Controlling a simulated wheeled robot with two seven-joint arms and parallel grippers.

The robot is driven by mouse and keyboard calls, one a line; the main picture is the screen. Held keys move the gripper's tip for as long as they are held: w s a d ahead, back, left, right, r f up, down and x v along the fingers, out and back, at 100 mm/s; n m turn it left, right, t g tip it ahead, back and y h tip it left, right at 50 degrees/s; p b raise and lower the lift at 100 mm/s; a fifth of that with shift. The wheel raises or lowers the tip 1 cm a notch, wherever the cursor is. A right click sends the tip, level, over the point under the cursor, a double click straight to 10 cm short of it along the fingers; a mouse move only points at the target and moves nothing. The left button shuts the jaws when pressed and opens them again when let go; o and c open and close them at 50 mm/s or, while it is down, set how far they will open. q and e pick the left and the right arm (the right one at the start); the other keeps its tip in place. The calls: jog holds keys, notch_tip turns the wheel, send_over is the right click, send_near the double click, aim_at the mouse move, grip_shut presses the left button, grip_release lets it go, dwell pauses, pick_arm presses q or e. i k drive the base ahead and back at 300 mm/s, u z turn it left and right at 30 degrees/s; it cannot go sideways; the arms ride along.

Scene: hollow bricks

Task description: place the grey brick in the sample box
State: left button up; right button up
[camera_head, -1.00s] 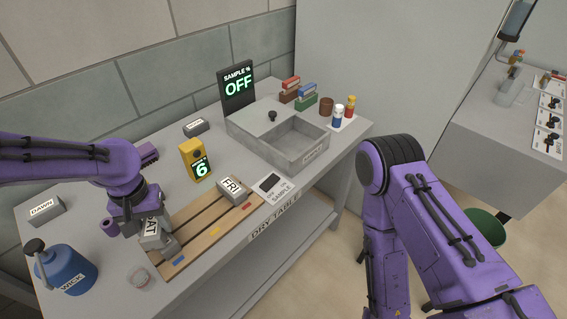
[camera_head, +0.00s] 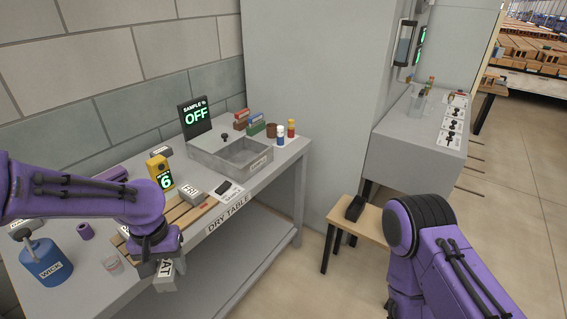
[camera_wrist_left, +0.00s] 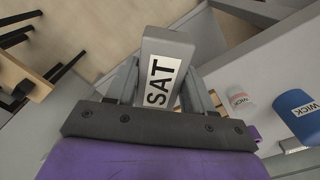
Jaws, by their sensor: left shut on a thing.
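My left gripper (camera_head: 158,252) is shut on a grey brick (camera_head: 164,277) labelled SAT. In the head view it holds the brick in front of the slatted wooden rack, over the table's front edge. The left wrist view shows the brick (camera_wrist_left: 165,62) between the two fingers, tilted, with its label facing the camera. The sample box (camera_head: 233,169) is a grey open-topped box at the table's far end, up and right of the gripper. Its open part looks empty; a flat lid with a black knob (camera_head: 224,138) lies beside the opening. My right gripper is out of view.
Another grey brick (camera_head: 194,193), labelled FRI, sits on the rack (camera_head: 179,216). A yellow display reading 6 (camera_head: 160,172) stands behind it. A blue WICK bottle (camera_head: 46,264) is at the near left. A wooden stool (camera_head: 347,226) stands right of the table.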

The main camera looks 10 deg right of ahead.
aim_at(243, 162)
jog(key=z, duration=1.45)
jog(key=i, duration=1.3)
jog(key=u, duration=1.65)
